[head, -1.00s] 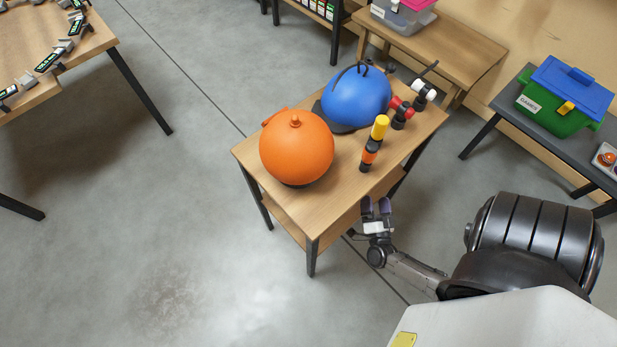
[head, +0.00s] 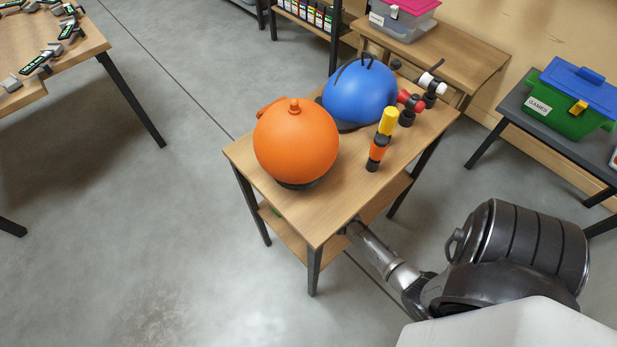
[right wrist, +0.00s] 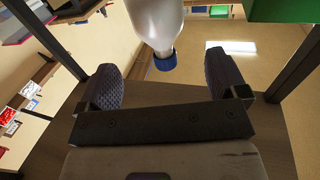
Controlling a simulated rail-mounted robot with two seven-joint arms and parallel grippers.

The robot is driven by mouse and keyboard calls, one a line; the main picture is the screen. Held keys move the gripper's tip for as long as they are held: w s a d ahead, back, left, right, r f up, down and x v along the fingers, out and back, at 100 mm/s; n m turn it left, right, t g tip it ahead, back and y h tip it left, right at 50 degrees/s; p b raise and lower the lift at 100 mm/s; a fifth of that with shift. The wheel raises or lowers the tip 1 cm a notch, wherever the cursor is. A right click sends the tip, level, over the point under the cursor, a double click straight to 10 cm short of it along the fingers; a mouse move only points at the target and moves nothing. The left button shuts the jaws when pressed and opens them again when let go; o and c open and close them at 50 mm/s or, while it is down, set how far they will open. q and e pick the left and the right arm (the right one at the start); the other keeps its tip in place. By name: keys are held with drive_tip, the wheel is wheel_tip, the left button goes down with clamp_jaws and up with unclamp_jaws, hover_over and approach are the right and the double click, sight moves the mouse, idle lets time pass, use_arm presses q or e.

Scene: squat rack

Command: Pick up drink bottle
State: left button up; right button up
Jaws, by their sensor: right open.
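The drink bottle (right wrist: 157,20) shows in the right wrist view as a whitish bottle with a blue cap (right wrist: 165,60), cut off by the top edge. Its cap end points down in that picture and lies between the finger tips, with a gap on both sides. My right gripper (right wrist: 161,68) is open and empty. In the head view the right gripper is hidden under the tabletop of the small wooden table (head: 310,220), and the bottle is not visible there. My left gripper is not in view.
Table legs and a lower shelf (head: 285,232) surround my right forearm.

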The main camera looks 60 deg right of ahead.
drive_tip(key=f+b+x, duration=0.1)
drive_tip(key=b+x, duration=0.2)
drive_tip(key=x, duration=0.4)
drive_tip(key=shift+w+f+b, duration=0.25)
drive_tip(key=shift+f+b, duration=0.15)
drive_tip(key=shift+d, duration=0.1)
drive_tip(key=shift+c, duration=0.3)
drive_tip(key=c, duration=1.1)
